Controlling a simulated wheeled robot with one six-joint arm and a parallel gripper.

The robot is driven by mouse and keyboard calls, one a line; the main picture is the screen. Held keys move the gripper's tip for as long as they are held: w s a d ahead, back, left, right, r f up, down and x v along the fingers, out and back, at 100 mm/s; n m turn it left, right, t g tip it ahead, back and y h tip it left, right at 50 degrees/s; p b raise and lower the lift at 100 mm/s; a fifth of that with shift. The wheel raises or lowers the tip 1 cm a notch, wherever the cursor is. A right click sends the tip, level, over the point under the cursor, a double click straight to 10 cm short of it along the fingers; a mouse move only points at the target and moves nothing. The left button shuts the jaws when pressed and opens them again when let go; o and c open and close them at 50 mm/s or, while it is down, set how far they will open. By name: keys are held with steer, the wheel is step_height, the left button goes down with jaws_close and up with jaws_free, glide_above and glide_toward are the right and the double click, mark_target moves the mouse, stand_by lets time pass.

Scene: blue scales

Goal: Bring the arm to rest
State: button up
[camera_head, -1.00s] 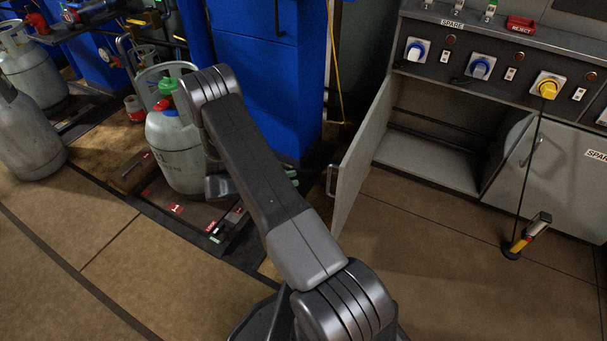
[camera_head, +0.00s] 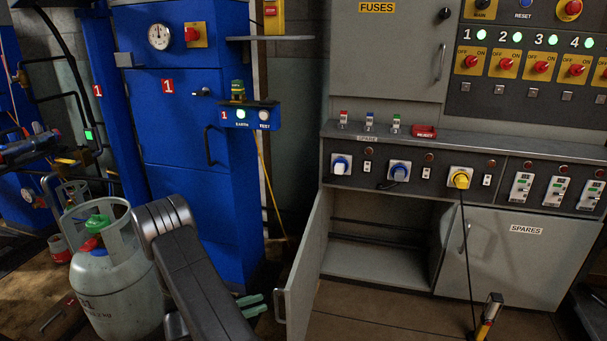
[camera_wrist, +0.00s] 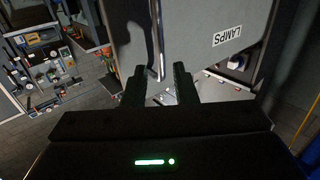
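My gripper (camera_wrist: 160,72) shows in the wrist view as two dark fingers standing apart, with no object between them. It is open and empty. Beyond the fingers are a grey panel labelled LAMPS (camera_wrist: 215,35) and a metal handle or bar. In the head view, my arm reaches up from the bottom edge and bends at a joint beside the gas cylinder.
A grey gas cylinder (camera_head: 117,290) stands left of my arm. A blue cabinet (camera_head: 180,110) rises behind it. An open cabinet door (camera_head: 306,265) stands close on the right.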

steer(key=b+x, duration=0.1)
steer(key=x, duration=0.5)
steer(key=shift+w+d, duration=0.1)
steer(key=shift+d, duration=0.2)
